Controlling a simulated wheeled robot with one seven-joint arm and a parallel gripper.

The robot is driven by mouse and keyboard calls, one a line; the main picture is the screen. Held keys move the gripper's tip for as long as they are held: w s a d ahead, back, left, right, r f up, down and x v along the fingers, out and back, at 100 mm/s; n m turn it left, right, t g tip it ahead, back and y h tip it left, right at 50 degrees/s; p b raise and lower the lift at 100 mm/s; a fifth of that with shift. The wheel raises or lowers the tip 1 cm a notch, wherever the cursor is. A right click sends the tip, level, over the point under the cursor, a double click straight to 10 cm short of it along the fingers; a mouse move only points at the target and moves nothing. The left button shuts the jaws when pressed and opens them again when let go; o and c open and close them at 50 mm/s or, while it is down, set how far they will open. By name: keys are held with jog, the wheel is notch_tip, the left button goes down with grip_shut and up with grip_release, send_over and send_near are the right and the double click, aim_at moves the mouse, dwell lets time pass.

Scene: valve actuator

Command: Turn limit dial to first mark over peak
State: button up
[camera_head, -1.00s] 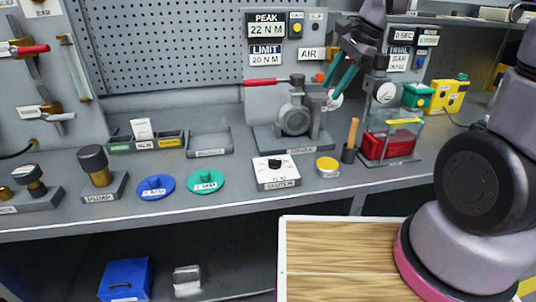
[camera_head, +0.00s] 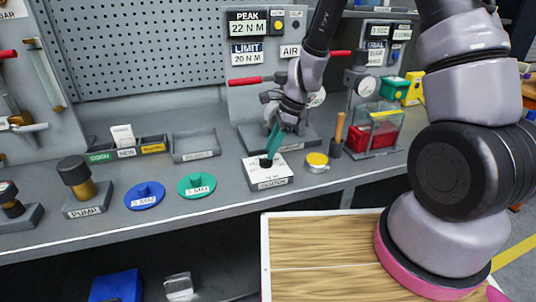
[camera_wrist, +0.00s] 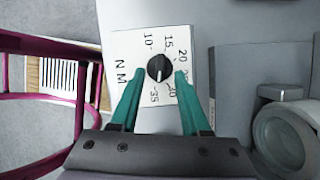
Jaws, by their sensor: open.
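The limit dial is a black round knob (camera_wrist: 158,68) on a white plate (camera_wrist: 125,45) marked 10, 15, 20, 30, 35 and N M. A finger partly covers the marks between 20 and 30. A pale line shows on the knob, towards its lower side in the wrist view. In the head view the dial's white box (camera_head: 268,180) sits near the bench's front edge. My gripper (camera_wrist: 160,76) is open, its two teal fingers on either side of the knob; contact cannot be told. The display signs read PEAK 22 N M (camera_head: 249,22) and LIMIT 20 N M (camera_head: 250,53).
A yellow-topped round button (camera_head: 317,160) stands right of the dial box. Green (camera_head: 197,186) and blue (camera_head: 144,196) discs lie to its left. The grey torque stand (camera_head: 250,130) with a red-handled lever is behind. A wooden-topped surface (camera_head: 320,250) is in front.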

aim_at(266, 161)
jog(key=shift+x, duration=1.5)
jog(key=shift+d, duration=0.1)
jog(key=shift+c, duration=0.3)
grip_shut()
